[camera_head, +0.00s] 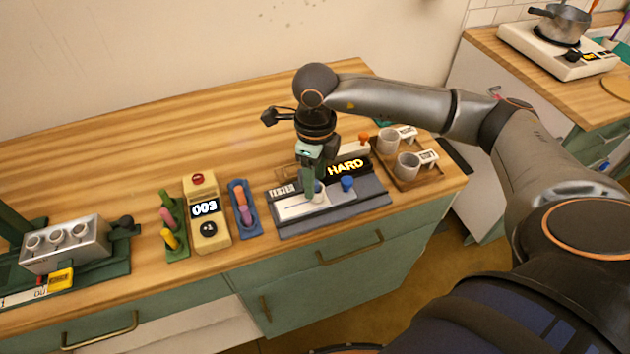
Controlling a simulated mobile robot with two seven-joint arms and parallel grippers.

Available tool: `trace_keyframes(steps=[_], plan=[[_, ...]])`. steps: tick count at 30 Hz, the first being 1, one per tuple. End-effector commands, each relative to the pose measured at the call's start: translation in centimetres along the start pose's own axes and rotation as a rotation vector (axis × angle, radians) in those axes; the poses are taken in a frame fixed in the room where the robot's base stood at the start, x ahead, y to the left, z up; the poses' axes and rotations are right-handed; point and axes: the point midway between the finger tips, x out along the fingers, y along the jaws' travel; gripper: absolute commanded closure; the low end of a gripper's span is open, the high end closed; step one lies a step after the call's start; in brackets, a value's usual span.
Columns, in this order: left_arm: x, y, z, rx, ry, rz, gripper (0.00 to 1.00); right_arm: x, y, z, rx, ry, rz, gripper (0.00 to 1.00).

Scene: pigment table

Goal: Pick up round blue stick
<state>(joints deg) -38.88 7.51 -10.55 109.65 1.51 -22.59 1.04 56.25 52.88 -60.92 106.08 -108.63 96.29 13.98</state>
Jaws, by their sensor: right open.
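My right gripper (313,190) points down over the white plate of a grey tester (300,207) marked "TESTER", with a display reading "HARD". Its jaws are open, and a small bluish-grey piece shows at the fingertips. I cannot tell whether that piece is a stick or part of the tester. A short, round blue piece (347,184) stands upright on the tester just right of the gripper, apart from it. It is the clearest round blue thing in view. My left gripper is not in view.
Left of the tester are a blue tray (250,227) with orange and pinkish sticks, a cream device (221,238) showing "003", and a green tray (177,255) with coloured sticks. A brown tray (428,183) with two cups stands right. The back left tabletop is clear.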

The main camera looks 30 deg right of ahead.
Motion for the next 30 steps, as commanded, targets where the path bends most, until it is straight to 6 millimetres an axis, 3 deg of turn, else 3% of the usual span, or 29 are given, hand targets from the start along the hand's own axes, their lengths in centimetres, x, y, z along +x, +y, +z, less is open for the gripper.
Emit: trace_keyframes(steps=[4, 19, 30], plan=[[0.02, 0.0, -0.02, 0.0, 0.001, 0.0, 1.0, 0.0, 0.01, 0.02, 0.0, 0.0, 0.0, 0.43], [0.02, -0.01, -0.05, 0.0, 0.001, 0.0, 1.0, -0.04, 0.02, 0.03, 0.0, -0.001, 0.0, 0.99], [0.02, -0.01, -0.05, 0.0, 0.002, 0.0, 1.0, -0.06, 0.02, 0.03, 0.0, -0.001, 0.0, 1.0]])
